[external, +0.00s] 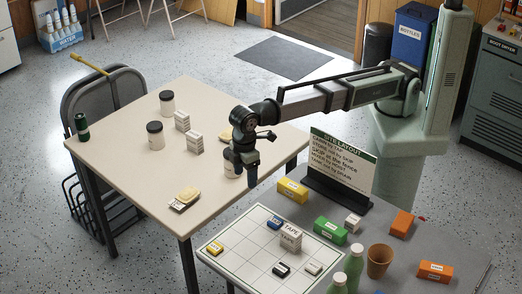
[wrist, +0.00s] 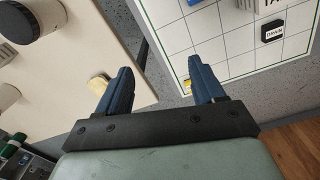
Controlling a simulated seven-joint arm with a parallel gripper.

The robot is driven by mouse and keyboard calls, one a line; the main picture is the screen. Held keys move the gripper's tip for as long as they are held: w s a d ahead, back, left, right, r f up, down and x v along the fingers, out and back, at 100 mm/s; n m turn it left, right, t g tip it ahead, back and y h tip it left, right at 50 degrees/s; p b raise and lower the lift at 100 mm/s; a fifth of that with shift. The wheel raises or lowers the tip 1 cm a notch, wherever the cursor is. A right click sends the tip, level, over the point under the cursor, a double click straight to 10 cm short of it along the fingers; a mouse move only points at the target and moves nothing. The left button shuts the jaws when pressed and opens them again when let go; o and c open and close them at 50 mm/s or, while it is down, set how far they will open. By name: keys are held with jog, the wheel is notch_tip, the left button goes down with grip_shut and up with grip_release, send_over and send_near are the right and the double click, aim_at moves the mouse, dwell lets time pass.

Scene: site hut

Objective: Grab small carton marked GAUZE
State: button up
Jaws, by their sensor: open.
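No label reading GAUZE is legible in either view. Two small white cartons stand on the beige table (external: 130,185) in the external view: one at the back (external: 182,120) and one nearer (external: 194,143). Their print is too small to read. Another small white carton (external: 290,237), marked TAPE, stands on the gridded board (external: 240,262). My gripper (external: 246,178) is above the beige table's right edge, pointing down. In the wrist view my gripper (wrist: 161,76) is open, with nothing between its fingers, over the gap between table and board.
A sign (external: 338,165), green bottles (external: 354,262), a brown cup (external: 379,262) and coloured blocks occupy the grey table. The beige table's front is mostly clear.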

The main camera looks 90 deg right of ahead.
jog(key=w+d+m, duration=0.2)
jog(key=w+d, duration=0.4)
jog(key=d, duration=0.6)
jog(key=w+d+m, duration=0.2)
jog(key=w+d, duration=0.4)
jog(key=d, duration=0.6)
jog(key=n, duration=2.5)
send_near(196, 134)
jog(key=shift+n, duration=0.3)
notch_tip(196, 134, down, 8)
jog(key=shift+f, duration=0.1)
jog(key=shift+w+d+f, duration=0.1)
jog(key=shift+w+f, duration=0.1)
jog(key=shift+f, duration=1.15)
jog(key=shift+w+f, duration=0.15)
jog(key=shift+f, duration=1.15)
